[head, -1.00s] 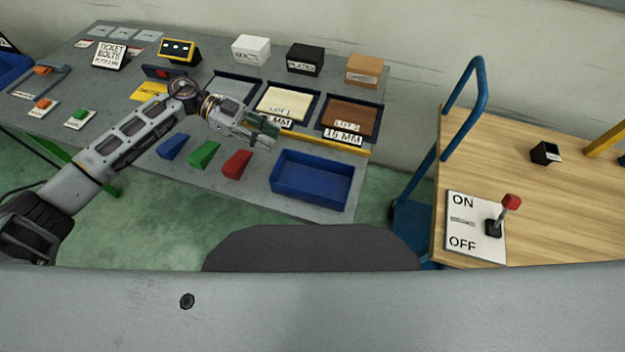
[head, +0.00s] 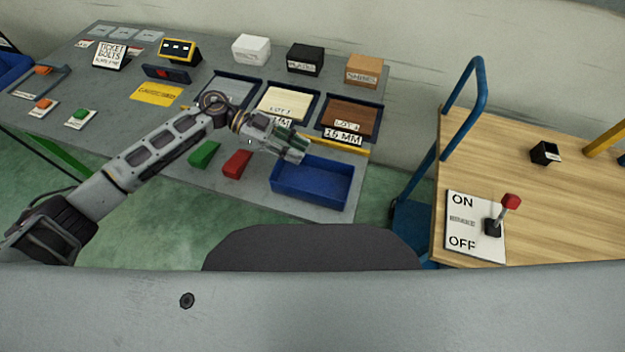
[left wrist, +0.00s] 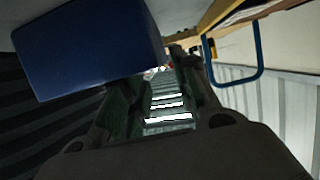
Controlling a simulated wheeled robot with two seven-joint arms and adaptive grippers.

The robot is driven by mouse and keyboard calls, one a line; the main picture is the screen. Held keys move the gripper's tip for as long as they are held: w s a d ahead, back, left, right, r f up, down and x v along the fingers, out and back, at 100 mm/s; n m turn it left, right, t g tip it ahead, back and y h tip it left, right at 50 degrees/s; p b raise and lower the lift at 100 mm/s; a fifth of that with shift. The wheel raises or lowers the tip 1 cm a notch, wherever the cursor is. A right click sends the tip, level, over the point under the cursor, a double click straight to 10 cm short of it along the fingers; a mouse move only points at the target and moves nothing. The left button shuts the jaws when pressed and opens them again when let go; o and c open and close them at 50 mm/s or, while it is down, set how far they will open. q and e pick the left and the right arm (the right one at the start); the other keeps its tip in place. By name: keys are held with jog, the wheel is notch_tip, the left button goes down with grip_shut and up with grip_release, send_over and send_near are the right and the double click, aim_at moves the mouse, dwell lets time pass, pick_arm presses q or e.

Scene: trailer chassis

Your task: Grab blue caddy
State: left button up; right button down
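The blue caddy (head: 313,184) is an open rectangular blue tray near the front right edge of the grey workbench. My left gripper (head: 300,150) is over its back left corner in the head view. In the left wrist view the caddy (left wrist: 88,48) fills the upper left, beside the fingers. The left fingers (left wrist: 160,95) are spread apart with a gap between them, and nothing shows in the gap. I cannot tell whether a finger touches the caddy. My right gripper is not in view.
Green (head: 205,153) and red (head: 237,164) blocks lie left of the caddy. Lot trays (head: 347,117) and a yellow strip (head: 340,146) lie behind it. A wooden cart (head: 550,210) with an ON/OFF lever (head: 509,203) stands at the right.

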aim_at(313, 179)
pick_arm(q)
jog(key=shift+d, duration=0.1)
jog(key=shift+x, duration=2.5)
jog(key=shift+w+d+r, duration=0.1)
jog(key=shift+w, duration=0.1)
jog(key=shift+c, duration=0.2)
grip_shut()
